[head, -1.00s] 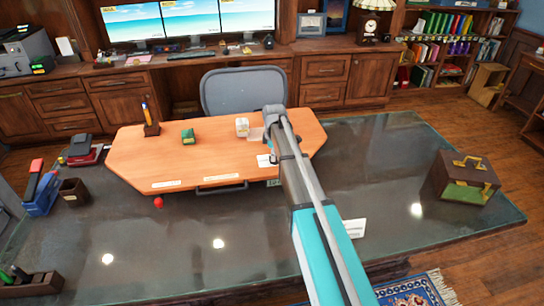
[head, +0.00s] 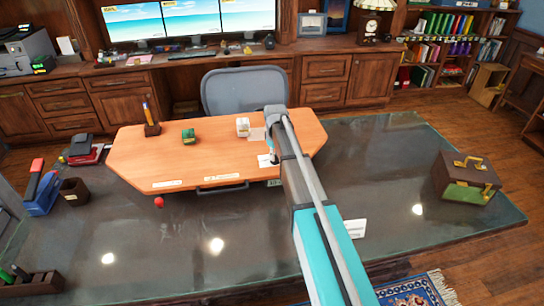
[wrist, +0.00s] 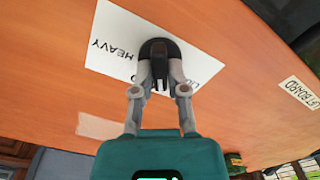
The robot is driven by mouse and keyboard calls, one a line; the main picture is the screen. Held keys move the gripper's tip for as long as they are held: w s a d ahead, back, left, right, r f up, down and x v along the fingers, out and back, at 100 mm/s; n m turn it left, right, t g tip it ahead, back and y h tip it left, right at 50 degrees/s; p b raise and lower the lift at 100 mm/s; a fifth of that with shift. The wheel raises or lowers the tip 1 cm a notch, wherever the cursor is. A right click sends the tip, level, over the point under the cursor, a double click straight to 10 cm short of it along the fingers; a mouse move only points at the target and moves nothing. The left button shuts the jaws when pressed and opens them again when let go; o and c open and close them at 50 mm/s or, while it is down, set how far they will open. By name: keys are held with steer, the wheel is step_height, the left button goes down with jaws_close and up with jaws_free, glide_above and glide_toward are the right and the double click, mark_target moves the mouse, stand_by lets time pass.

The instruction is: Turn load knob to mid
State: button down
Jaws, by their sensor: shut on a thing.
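The load knob (wrist: 159,48) is black and round. It sits on a white card (wrist: 112,44) printed "HEAVY", on the orange board (wrist: 50,80). My gripper (wrist: 161,82) is shut on the knob, with a finger on either side of it. The lower lettering on the card is partly covered by the fingers. In the head view the card (head: 264,161) shows at the right part of the orange board (head: 150,170). My arm hides most of the gripper and knob there.
A green item (head: 188,136), a white item (head: 242,127) and a pen holder (head: 152,129) stand on the board. A red ball (head: 158,202) is at its front edge. A brown case (head: 468,178) stands on the glass desk at right. A chair (head: 245,90) is behind.

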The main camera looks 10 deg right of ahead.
steer(key=m, duration=0.6)
steer(key=shift+s+d, duration=0.1)
steer(key=shift+s, duration=0.1)
stand_by(0.5)
steer(key=c, duration=0.7)
jaws_free()
steer(key=shift+o, duration=0.2)
steer(key=shift+w, duration=0.1)
steer(key=s+a+r+p, duration=0.1)
steer(key=s, duration=2.8)
steer(key=shift+a+r, duration=0.1)
